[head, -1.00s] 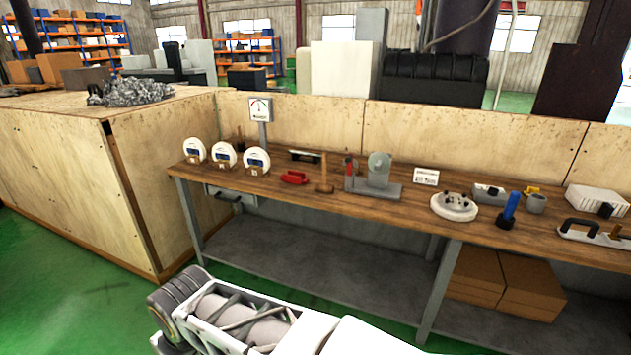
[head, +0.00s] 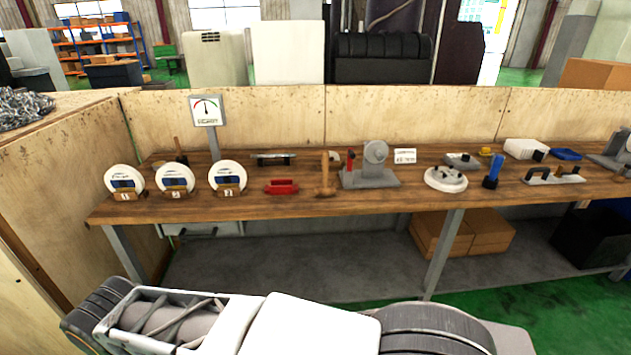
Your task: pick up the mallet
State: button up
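The mallet (head: 325,178) appears to be the wooden tool on the workbench, left of the grey bench fixture. It seems to stand on its head with the handle pointing up. A red tool (head: 281,187) lies just to its left, apart from it. My gripper is not in view. Only links of my arm show along the bottom of the picture, in front of the bench and well below the mallet.
The wooden workbench (head: 300,208) holds three round dials (head: 228,175) at left, the grey fixture (head: 371,178), a white disc (head: 445,179) and a blue-handled tool (head: 494,171). A gauge sign (head: 206,110) stands behind. Plywood panels (head: 410,117) close off the back. Cardboard boxes (head: 465,235) sit underneath.

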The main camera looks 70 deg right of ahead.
aim_at(325, 191)
jog(key=z, duration=0.55)
jog(key=i, duration=1)
jog(key=z, duration=1.55)
jog(key=i, duration=0.6)
jog(key=z, duration=0.5)
